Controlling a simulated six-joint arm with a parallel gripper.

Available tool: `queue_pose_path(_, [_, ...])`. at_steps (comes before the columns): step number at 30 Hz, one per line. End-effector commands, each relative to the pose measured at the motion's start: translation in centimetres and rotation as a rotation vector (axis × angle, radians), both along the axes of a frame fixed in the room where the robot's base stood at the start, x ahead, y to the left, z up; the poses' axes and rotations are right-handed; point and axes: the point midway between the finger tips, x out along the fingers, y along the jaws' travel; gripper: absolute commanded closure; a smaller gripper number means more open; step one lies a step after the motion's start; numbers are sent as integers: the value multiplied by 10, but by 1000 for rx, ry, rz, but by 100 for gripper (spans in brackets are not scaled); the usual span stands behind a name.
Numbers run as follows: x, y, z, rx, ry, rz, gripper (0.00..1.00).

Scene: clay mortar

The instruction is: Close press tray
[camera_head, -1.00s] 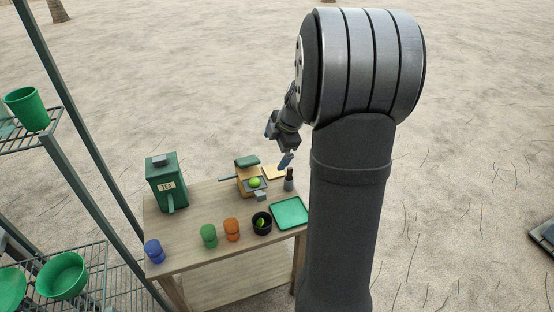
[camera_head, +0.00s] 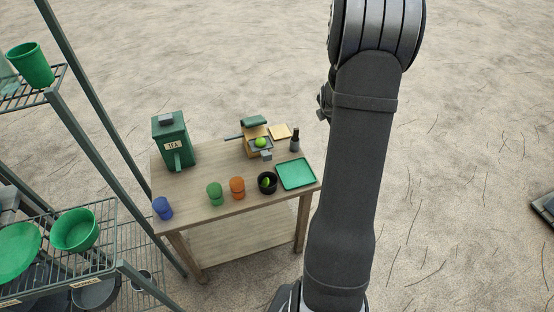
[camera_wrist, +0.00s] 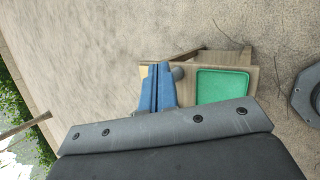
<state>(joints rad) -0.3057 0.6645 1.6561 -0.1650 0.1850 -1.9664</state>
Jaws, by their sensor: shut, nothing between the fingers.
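The press (camera_head: 254,131) is a small wooden stand with a green top and a dark lever to its left, at the back of the table. Its grey tray (camera_head: 267,155) sticks out of the front, with a green lime (camera_head: 261,142) on it. My gripper (camera_wrist: 158,68) shows as two blue fingers held together, with nothing between them. In the head view it is hidden behind my arm, to the right of the table and clear of the press. The press cannot be made out in the wrist view.
A dark bottle (camera_head: 295,141) and a yellow board (camera_head: 280,132) stand right of the press. A green tray (camera_head: 312,180), black bowl (camera_head: 267,191), several cups and a green tea box (camera_head: 172,142) share the table. A wire shelf (camera_head: 110,240) stands left.

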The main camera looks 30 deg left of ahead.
Motion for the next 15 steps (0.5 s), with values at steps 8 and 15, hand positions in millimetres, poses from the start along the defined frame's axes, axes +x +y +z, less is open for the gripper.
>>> queue_pose_path(8, [32,-23,-59,41,-260,215,100])
queue_pose_path(15, [-5,-9,-105,268,-342,489,100])
